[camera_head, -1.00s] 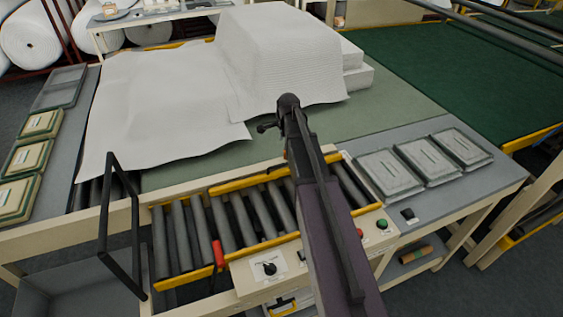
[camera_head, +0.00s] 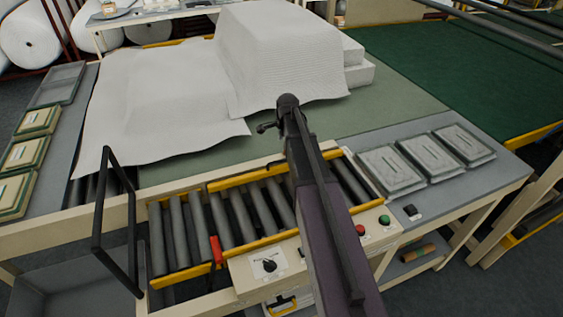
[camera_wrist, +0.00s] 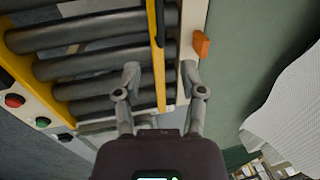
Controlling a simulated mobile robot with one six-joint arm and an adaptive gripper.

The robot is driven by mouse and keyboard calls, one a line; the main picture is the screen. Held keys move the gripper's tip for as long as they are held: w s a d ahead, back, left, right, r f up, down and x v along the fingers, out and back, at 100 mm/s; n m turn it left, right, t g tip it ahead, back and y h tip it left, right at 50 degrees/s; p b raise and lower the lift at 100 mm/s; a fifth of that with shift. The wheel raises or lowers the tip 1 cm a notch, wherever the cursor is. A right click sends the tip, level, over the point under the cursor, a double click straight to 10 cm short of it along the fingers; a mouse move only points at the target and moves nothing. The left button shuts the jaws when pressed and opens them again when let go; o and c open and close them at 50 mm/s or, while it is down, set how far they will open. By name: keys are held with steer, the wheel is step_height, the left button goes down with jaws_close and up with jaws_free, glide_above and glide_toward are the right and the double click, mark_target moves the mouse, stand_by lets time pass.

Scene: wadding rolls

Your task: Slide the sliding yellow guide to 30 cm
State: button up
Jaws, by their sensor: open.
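The sliding yellow guide (camera_head: 240,179) is a long yellow bar along the far side of the roller bed, partly hidden behind my arm in the head view. In the wrist view the guide (camera_wrist: 160,60) runs up the picture beside the dark rollers. My gripper (camera_wrist: 161,76) is open and empty. Its two fingers appear on either side of the guide, one over the rollers and one by the cream rail. I cannot tell their height over it or whether they touch. In the head view my arm hides the fingers.
A second yellow bar with a red handle (camera_head: 216,249) edges the near side of the rollers (camera_head: 180,230). A control panel with a knob (camera_head: 268,265) and buttons is in front. White wadding (camera_head: 160,100) covers the table behind. A black frame (camera_head: 98,225) stands at left.

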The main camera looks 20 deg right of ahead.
mark_target(281, 160)
steer(key=shift+w+f+b, duration=0.35)
steer(key=shift+f+b, duration=1.25)
steer(key=shift+f, duration=0.15)
steer(key=shift+w+f+b, duration=0.3)
steer(key=shift+f+b, duration=1.35)
steer(key=shift+f, duration=0.05)
steer(key=shift+w+f+b, duration=0.35)
steer(key=shift+f+b, duration=1.25)
steer(key=shift+f, duration=0.15)
steer(key=shift+c, duration=0.2)
jaws_close()
steer(key=shift+w, duration=0.1)
